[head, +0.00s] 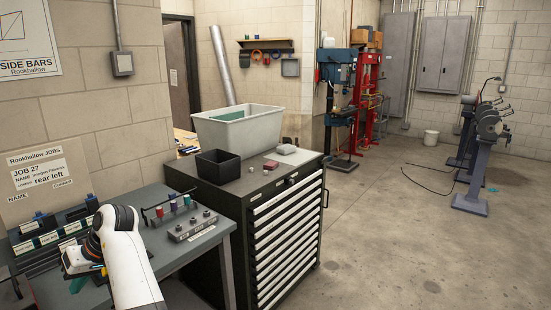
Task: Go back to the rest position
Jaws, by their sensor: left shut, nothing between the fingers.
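My left arm rises from the bottom left, white with a dark joint and orange trim. My left gripper (73,262) is at its end, low over the left part of the grey workbench (205,247). It is shut and empty; its fingertips are small and hard to make out. It is close to the dark blue-and-black racks on the bench in this view; I cannot tell the exact gap. My right gripper is not in view.
A job board (45,180) stands behind. A drawer cabinet (288,235) bears a black bin (218,168) and a grey tub (240,132).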

